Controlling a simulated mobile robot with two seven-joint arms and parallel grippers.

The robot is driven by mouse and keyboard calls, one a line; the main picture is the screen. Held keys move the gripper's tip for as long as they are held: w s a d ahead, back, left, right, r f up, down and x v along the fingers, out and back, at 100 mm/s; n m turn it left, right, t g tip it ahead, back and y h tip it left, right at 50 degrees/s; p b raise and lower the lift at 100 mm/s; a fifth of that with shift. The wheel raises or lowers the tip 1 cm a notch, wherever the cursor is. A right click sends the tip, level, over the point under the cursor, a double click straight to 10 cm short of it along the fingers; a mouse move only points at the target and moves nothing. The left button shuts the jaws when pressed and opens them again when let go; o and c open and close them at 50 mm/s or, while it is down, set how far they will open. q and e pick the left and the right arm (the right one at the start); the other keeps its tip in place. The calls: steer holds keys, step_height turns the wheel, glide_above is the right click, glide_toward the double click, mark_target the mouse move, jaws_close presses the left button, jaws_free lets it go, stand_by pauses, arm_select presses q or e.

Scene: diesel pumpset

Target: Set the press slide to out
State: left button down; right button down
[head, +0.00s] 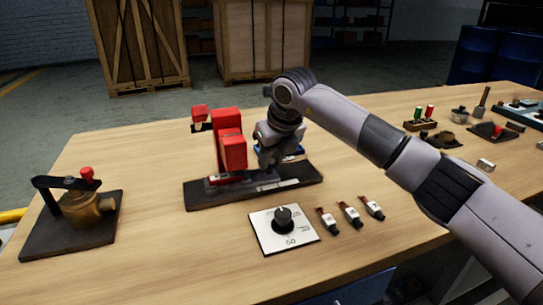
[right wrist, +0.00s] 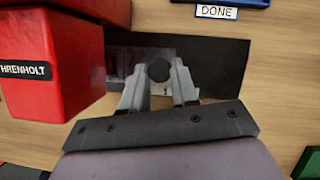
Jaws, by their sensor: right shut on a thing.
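The red press (head: 231,150) stands on a dark base plate (head: 205,198) at the middle of the wooden table. Its red body (right wrist: 45,62) fills the left of the right wrist view. My right gripper (head: 266,163) is low beside the right side of the press, just above the plate. In the right wrist view its fingers are shut on a round black knob (right wrist: 158,70), which appears to belong to the press slide. The fingers hide part of the slide, and its exact position is hard to read. My left gripper is not in view.
A dial panel (head: 284,230) lies in front of the press, with several small tagged pieces (head: 350,214) to its right. A brass valve (head: 82,207) stands at the left. Bare table lies between valve and press.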

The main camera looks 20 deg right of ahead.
steer(key=d+p, duration=0.1)
steer(key=d, duration=0.9)
steer(key=shift+w, duration=0.15)
steer(key=shift+d, duration=0.2)
steer(key=c, duration=0.8)
jaws_free()
steer(key=shift+d, duration=0.1)
steer(key=shift+c, duration=0.2)
steer(key=v, duration=0.7)
